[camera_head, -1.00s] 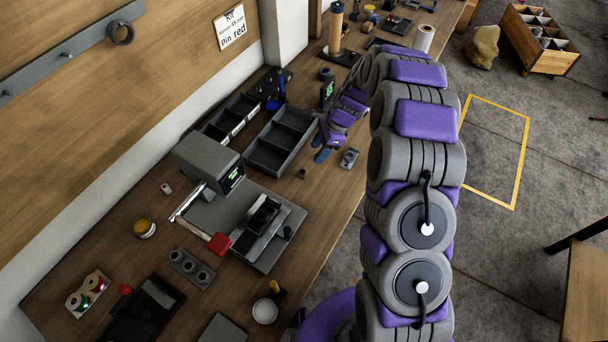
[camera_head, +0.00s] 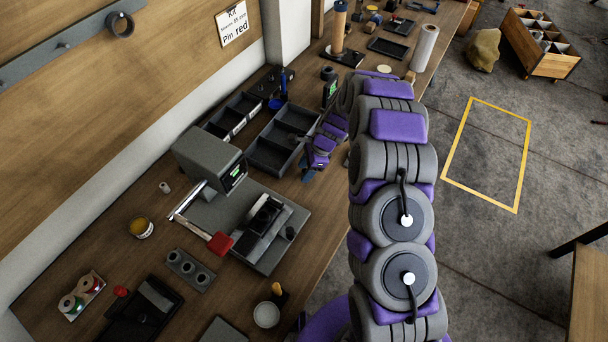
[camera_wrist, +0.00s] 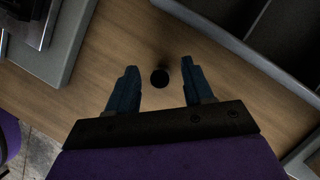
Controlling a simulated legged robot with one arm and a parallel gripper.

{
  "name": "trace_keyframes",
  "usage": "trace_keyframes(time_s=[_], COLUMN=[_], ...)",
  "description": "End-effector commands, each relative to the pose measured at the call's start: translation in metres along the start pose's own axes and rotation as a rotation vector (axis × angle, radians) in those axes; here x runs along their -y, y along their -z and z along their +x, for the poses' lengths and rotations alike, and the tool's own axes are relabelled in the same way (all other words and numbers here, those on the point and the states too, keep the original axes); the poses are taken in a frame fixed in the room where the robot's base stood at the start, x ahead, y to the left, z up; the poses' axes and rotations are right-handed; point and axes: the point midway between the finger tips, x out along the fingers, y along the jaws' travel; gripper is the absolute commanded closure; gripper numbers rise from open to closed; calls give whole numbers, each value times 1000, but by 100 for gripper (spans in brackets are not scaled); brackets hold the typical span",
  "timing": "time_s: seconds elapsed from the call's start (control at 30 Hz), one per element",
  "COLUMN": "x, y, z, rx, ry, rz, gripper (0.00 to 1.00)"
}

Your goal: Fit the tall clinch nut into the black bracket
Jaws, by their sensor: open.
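A small dark round piece, apparently the tall clinch nut (camera_wrist: 160,78), stands on the wooden bench in the wrist view. It lies between the fingertips of my gripper (camera_wrist: 158,68), with a gap on both sides. The gripper is open and empty, pointing down at the bench. In the head view my gripper (camera_head: 310,172) is beside the divided tray and hides the nut. A black block that may be the black bracket (camera_head: 264,214) sits on the press base in the head view; I cannot tell its details.
The grey press (camera_head: 210,158) with a red-ended lever (camera_head: 219,243) stands left of my gripper. Its base plate (camera_wrist: 72,45) shows at upper left in the wrist view. The divided dark tray (camera_wrist: 225,38) is close at upper right. Bare wood lies between them.

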Motion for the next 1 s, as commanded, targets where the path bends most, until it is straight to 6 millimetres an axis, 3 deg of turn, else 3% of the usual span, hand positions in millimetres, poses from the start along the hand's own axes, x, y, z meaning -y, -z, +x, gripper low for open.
trace_keyframes(time_s=[0.17, 0.67, 1.0], x=[0, 1, 1], y=[1, 0, 0], z=[-2, -2, -2], rx=[1, -1, 0], ry=[2, 2, 2], rz=[0, 0, 0], gripper=[51, 98, 100])
